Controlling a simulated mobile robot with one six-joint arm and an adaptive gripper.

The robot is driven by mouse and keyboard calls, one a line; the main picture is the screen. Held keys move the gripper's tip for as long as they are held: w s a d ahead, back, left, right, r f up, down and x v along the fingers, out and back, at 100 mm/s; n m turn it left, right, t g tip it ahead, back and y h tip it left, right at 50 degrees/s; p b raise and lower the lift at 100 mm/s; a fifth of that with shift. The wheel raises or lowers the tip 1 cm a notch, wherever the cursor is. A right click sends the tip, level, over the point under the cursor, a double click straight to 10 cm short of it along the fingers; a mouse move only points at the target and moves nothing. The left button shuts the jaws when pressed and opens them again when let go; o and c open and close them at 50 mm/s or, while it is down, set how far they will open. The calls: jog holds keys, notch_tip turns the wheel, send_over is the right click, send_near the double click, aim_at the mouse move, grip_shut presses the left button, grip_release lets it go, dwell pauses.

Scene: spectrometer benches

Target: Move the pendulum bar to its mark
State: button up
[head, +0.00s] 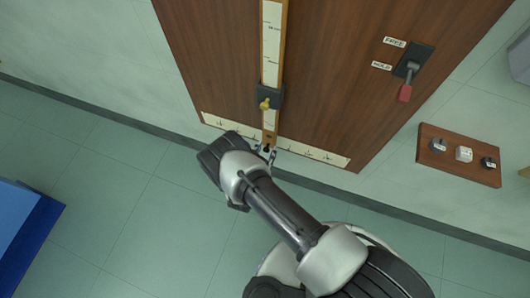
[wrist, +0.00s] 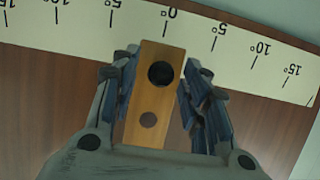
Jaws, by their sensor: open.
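The pendulum bar (head: 270,124) is a long wooden bar with a pale scale strip, hanging in front of a brown wood panel. Its end (wrist: 155,110) has two dark round spots and lies between my fingers in the wrist view. The bar's tip is close to the 0° tick of the white angle scale (wrist: 75,22), which also shows along the panel's bottom in the head view (head: 325,157). My gripper (wrist: 158,68) is open around the bar end, a finger on each side; in the head view (head: 267,152) it is at the bar's lower end.
A dark block (head: 275,93) with a yellow knob (head: 265,104) sits on the bar. A red-handled lever (head: 405,93) on the panel points down, near the HOLD label (head: 381,66). A wooden wall board (head: 458,172) holds small fittings. A blue object (head: 35,225) stands left on clear floor.

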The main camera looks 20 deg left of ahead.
jog(key=shift+c, duration=0.3)
grip_shut()
dwell(0.3)
jog(key=shift+d, duration=0.1)
